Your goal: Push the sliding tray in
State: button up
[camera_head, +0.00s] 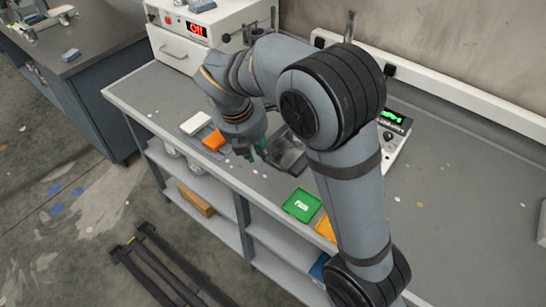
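No part in view is clearly marked as the sliding tray. A dark grey, shallow tray-like piece (287,152) lies on the bench (420,215), partly hidden behind my arm. My gripper (252,155) points down over the bench, just left of that dark piece. It is small in the picture, and I cannot tell whether it touches anything or how far its fingers are apart. A white cabinet (178,48) with a red "Off" display stands at the bench's far end, with a handled front panel that looks closed.
An orange piece (213,140) and a white block (195,123) lie left of my gripper. A green tray (301,205) and a yellow-orange tray (325,228) lie near the front edge. A device with a green display (391,117) stands behind my arm. The bench's right side is mostly clear.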

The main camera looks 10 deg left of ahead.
jog(key=x, duration=0.9)
jog(key=shift+w+d+f+b, duration=0.2)
jog(key=shift+f+b, duration=0.05)
jog(key=shift+b, duration=0.1)
grip_shut()
jog(key=w, duration=0.1)
jog(key=w+p, duration=0.1)
jog(key=w, duration=0.1)
jog(key=shift+w+d+f, duration=0.1)
jog(key=shift+d+f, duration=0.15)
jog(key=shift+d, duration=0.15)
jog(key=shift+w+d+f, duration=0.1)
jog(key=shift+w+f, duration=0.05)
jog(key=shift+w, duration=0.3)
jog(key=shift+p, duration=0.3)
